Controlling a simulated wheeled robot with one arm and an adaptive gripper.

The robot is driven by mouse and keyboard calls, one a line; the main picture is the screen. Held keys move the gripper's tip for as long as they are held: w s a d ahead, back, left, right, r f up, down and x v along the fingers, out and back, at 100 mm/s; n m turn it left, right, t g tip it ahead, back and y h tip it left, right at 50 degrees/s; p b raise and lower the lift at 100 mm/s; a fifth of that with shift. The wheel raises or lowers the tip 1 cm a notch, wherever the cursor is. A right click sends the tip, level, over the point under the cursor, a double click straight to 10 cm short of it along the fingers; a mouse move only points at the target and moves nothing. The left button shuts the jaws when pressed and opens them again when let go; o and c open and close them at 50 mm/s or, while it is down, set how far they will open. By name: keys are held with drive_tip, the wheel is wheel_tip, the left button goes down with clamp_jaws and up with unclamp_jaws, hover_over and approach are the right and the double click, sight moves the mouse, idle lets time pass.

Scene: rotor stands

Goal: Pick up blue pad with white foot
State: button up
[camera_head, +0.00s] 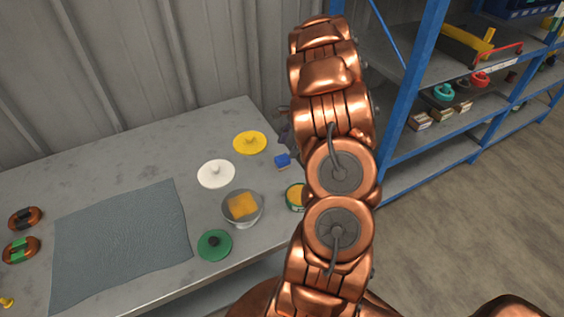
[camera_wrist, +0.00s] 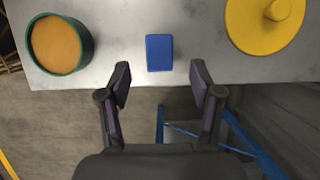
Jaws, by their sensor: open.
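The blue pad (camera_wrist: 159,52) lies on the grey table in the wrist view, a small upright rectangle near the table's edge. It also shows in the head view (camera_head: 282,160), just left of my arm. No white foot is visible on it in either view. My gripper (camera_wrist: 160,78) is open and empty, its two dark fingers pointing toward the pad, with the pad ahead of and between the line of the fingertips. In the head view my copper arm hides most of the gripper.
In the wrist view a green bowl with orange content (camera_wrist: 60,46) stands left of the pad, and a yellow lid (camera_wrist: 264,22) right. A white lid (camera_head: 216,174), glass bowl (camera_head: 243,222), green lid (camera_head: 215,245) and grey mat (camera_head: 120,245) lie on the table (camera_head: 90,175). Blue shelving (camera_head: 400,110) stands right.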

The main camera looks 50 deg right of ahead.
sight(283, 157)
drive_tip(key=shift+p+x, duration=0.85)
drive_tip(key=shift+x, duration=2)
clamp_jaws()
drive_tip(key=shift+r, duration=0.1)
wheel_tip(283, 157, up, 10)
drive_tip(key=shift+f+b, duration=0.1)
drive_tip(key=shift+b, duration=1)
drive_tip(key=c, duration=0.6)
unclamp_jaws()
drive_tip(key=shift+c, duration=0.2)
drive_tip(key=c, duration=0.5)
